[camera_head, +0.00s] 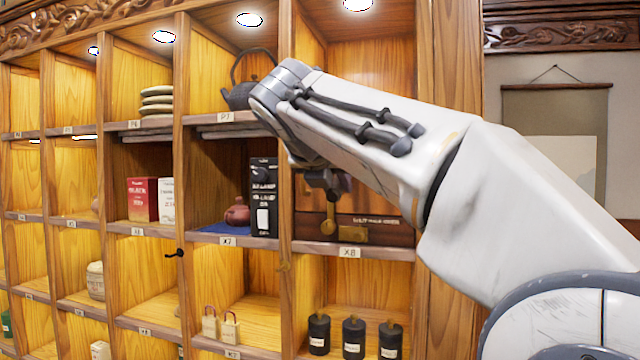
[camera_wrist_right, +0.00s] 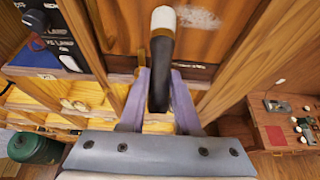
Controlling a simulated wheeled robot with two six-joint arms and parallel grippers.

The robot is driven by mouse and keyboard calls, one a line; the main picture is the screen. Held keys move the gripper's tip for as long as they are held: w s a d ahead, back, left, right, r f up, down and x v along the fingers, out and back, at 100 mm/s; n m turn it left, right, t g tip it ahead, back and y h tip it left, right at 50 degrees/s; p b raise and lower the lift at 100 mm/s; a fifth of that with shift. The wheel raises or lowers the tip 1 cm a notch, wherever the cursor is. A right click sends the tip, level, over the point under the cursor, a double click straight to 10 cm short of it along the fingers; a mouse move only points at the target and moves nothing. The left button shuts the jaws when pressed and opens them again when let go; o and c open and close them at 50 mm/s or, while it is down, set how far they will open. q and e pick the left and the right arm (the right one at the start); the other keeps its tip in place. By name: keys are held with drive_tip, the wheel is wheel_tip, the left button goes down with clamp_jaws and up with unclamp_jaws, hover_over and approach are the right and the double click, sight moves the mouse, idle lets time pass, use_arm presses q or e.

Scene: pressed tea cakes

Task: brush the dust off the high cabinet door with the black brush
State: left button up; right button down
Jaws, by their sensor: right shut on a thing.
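In the right wrist view my right gripper (camera_wrist_right: 160,78) is shut on the dark handle of the black brush (camera_wrist_right: 160,70). The brush points up and away from the jaws, its pale bristle tip (camera_wrist_right: 163,17) in front of a reddish-brown wooden door (camera_wrist_right: 120,25). A whitish dust patch (camera_wrist_right: 200,18) lies on the door just right of the bristles; whether they touch the door I cannot tell. In the head view my right gripper (camera_head: 327,181) is partly hidden by its own arm, which also covers much of the cabinet behind. My left gripper is in neither view.
The open cabinet (camera_head: 182,215) fills the left and middle. A black box (camera_head: 264,195) and a reddish teapot (camera_head: 237,212) stand left of my gripper. A dark kettle (camera_head: 240,95) sits above, near my wrist. Black canisters (camera_head: 354,335) stand below.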

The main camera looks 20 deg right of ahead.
drive_tip(key=shift+w, duration=0.15)
drive_tip(key=shift+d, duration=0.1)
drive_tip(key=s+d, duration=0.5)
drive_tip(key=d, duration=0.3)
drive_tip(key=shift+s, duration=0.35)
idle(0.5)
drive_tip(key=shift+w, duration=0.1)
drive_tip(key=shift+w+a, duration=0.9)
drive_tip(key=shift+a, duration=0.45)
drive_tip(key=shift+w+a, duration=0.9)
drive_tip(key=shift+a, duration=0.5)
drive_tip(key=shift+w+a, duration=0.9)
drive_tip(key=shift+a, duration=0.45)
